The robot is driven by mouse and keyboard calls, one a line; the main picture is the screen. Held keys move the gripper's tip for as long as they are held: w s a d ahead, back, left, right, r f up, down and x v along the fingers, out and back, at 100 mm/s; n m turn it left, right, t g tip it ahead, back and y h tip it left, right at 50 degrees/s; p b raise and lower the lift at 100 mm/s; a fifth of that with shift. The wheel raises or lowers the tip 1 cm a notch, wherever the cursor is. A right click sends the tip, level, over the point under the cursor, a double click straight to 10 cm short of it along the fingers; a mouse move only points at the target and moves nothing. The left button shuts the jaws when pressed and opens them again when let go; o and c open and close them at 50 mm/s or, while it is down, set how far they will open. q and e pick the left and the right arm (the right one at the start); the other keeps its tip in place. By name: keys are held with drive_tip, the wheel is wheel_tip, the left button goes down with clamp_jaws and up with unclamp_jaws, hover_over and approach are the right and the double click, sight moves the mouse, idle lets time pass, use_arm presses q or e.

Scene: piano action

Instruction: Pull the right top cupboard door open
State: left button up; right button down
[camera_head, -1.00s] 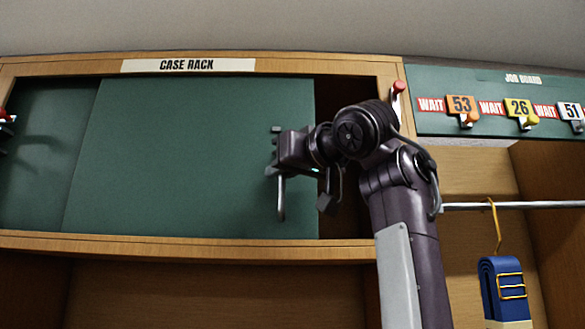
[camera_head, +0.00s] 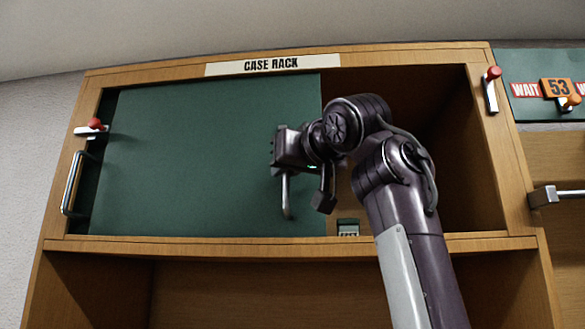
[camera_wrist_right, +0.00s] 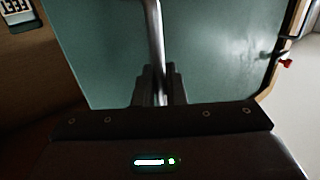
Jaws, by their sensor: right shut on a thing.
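The right top cupboard door (camera_head: 205,160) is a green sliding panel under the "CASE RACK" sign. It stands far to the left, overlapping most of the other green panel (camera_head: 92,205) behind it. The cupboard's right part is open and dark inside. My right gripper (camera_head: 283,168) is shut on the door's upright metal handle (camera_head: 286,198). In the right wrist view, the handle (camera_wrist_right: 155,35) runs between the fingers (camera_wrist_right: 158,88). My left gripper is not in view.
Red-tipped catches sit on the left (camera_head: 95,126) and right (camera_head: 491,88) sides of the frame. A metal handle (camera_head: 73,185) is at the far left. A small labelled object (camera_head: 348,228) lies in the opening. A rail end (camera_head: 545,196) is at the right.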

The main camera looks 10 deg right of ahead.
drive_tip(key=shift+a, duration=0.1)
drive_tip(key=c, duration=1.6)
unclamp_jaws()
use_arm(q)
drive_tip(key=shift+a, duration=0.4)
use_arm(e)
drive_tip(key=shift+s, duration=0.1)
use_arm(q)
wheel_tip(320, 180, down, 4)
drive_tip(key=b, duration=0.4)
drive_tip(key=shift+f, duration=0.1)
use_arm(e)
drive_tip(key=v, duration=0.7)
drive_tip(key=shift+s, duration=0.35)
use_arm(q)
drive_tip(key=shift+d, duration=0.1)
